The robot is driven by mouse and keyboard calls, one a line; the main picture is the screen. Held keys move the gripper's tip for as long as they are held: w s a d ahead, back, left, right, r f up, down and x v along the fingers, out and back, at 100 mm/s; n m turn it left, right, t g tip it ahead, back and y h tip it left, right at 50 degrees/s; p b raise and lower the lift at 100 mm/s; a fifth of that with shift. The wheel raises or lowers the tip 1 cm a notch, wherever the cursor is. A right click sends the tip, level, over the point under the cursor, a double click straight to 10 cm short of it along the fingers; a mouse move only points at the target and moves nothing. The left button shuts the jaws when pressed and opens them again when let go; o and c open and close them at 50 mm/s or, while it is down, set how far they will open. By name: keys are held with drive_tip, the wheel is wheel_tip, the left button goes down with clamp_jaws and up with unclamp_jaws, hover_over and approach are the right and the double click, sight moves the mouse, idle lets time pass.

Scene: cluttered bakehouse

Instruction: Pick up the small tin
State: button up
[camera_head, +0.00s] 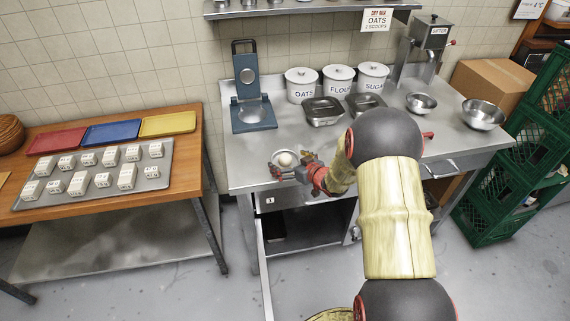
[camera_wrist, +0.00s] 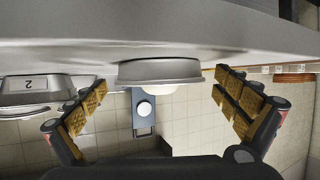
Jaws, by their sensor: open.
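The small tin (camera_head: 278,164) is a round, shallow metal tin near the front edge of the steel counter, with a pale round lump showing in it. It also shows in the wrist view (camera_wrist: 160,72), where the picture is upside down and the counter is at the top. My gripper (camera_head: 288,168) is low over the counter at the tin. In the wrist view its padded fingers (camera_wrist: 161,80) are spread wide, one on each side of the tin, with a gap on both sides. Nothing is held. My gripper partly hides the tin in the head view.
Two rectangular pans (camera_head: 323,121) (camera_head: 366,111) stand behind the gripper, with three white canisters (camera_head: 338,84) at the wall. A blue hinged press (camera_head: 252,117) stands at the back left. Two bowls (camera_head: 421,108) (camera_head: 482,122) are at the right. An open compartment lies below the counter front.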

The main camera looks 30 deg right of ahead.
drive_tip(key=c, duration=0.4)
drive_tip(key=c, duration=0.7)
drive_tip(key=shift+r, duration=0.1)
drive_tip(key=shift+c, duration=0.4)
